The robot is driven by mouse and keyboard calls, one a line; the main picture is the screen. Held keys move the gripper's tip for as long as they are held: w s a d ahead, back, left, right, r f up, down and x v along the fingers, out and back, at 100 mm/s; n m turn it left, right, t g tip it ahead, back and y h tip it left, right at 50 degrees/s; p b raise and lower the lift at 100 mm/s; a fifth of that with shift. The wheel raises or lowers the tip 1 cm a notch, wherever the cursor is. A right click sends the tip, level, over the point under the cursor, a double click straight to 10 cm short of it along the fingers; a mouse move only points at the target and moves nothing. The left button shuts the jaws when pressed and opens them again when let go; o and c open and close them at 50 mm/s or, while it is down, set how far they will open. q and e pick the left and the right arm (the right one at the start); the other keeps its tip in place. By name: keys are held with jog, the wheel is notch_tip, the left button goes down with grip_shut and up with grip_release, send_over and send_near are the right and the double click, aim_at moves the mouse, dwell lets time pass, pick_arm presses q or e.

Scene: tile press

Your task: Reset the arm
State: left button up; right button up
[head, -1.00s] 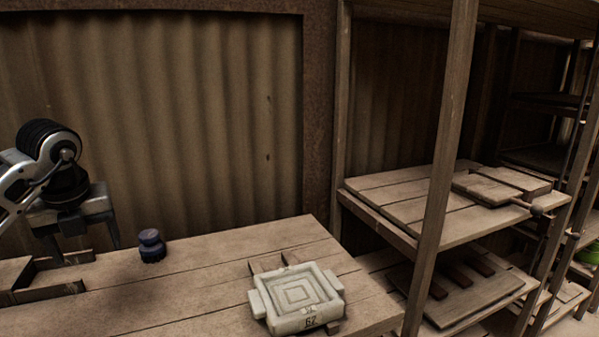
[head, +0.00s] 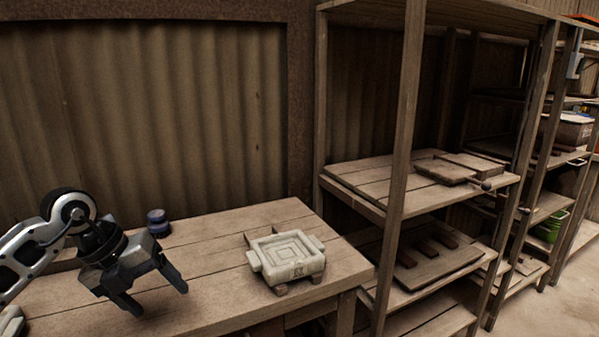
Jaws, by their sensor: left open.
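My left gripper (head: 160,298) is open and empty at the left, over the front part of the wooden table (head: 200,265). Its two dark fingers point down and to the right, apart from any object. A pale square tile mold (head: 287,258) with nested square grooves and side handles lies on the table to the right of the gripper. My right gripper is out of view.
A wooden shelf rack (head: 400,185) stands right of the table, with a wooden paddle-like board (head: 447,172) on its upper shelf. A green bucket (head: 550,228) sits further right. Table space between gripper and mold is clear. A corrugated wall (head: 170,120) closes the back.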

pick_arm(q)
jog(key=s+d+r+n+t+h+p, duration=0.1)
jog(key=s+d+r+n+t+h, duration=0.2)
jog(key=d+h, duration=0.55)
jog(key=s+d+r+n+t+h+p, duration=0.15)
jog(key=s+d+h, duration=0.35)
jog(key=d, duration=0.7)
jog(key=a+f+n+t+y+p, duration=0.1)
jog(key=a+f+n+t+y, duration=0.4)
jog(key=n, duration=0.5)
jog(key=a+f+n+t+y+p, duration=0.1)
jog(key=a+f+n+t+y, duration=0.1)
jog(key=f+n+t+y, duration=0.65)
jog(key=s+f+n+g, duration=0.7)
jog(key=s+g, duration=0.3)
jog(key=s, duration=0.1)
jog(key=shift+a+y, duration=0.4)
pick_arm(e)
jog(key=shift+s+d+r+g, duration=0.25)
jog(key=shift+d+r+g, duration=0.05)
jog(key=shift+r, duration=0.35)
